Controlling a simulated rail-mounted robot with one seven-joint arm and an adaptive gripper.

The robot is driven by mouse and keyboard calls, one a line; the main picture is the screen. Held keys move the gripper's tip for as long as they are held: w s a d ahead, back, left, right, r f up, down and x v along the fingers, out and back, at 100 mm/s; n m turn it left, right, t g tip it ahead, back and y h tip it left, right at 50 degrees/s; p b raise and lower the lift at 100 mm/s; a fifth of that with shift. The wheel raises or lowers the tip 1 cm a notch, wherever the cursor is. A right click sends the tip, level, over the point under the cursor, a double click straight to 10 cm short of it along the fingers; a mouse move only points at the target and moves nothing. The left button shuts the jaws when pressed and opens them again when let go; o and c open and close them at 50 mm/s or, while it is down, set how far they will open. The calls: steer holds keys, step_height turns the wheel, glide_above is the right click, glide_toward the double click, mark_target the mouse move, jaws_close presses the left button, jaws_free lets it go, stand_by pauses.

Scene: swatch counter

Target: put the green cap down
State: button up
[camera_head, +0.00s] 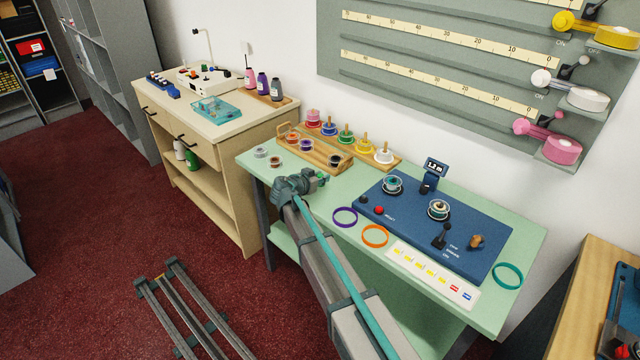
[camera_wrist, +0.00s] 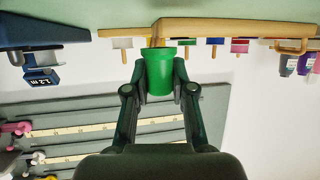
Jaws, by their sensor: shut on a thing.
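The green cap (camera_wrist: 159,78) is a small plain cylinder with a wider rim in the wrist view. My gripper (camera_wrist: 159,88) is shut on it, one finger on each side. The wrist picture is upside down, so the pale green table (camera_wrist: 70,15) shows along its top. In the head view my gripper (camera_head: 318,181) is over the left part of the table (camera_head: 330,204), in front of the wooden spool rack. The cap is too small there to make out clearly. I cannot tell whether the cap touches the table.
A wooden rack (camera_head: 336,168) with spools stands behind my gripper. A blue machine board (camera_head: 410,220) lies to the right. A purple ring (camera_head: 345,217) and an orange ring (camera_head: 375,237) lie in front of it. Two small round pieces sit at the table's left end (camera_head: 261,152).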

mark_target(320, 192)
steer(key=shift+w+a+f, duration=0.15)
steer(key=shift+w+f, duration=0.2)
step_height(320, 192, down, 3)
steer(key=shift+r+p, duration=0.2)
steer(key=shift+p, duration=0.8)
steer(key=shift+f, duration=0.25)
steer(key=shift+f+b, duration=0.2)
steer(key=shift+b, duration=0.2)
steer(key=o, duration=0.8)
steer(key=shift+r, duration=0.1)
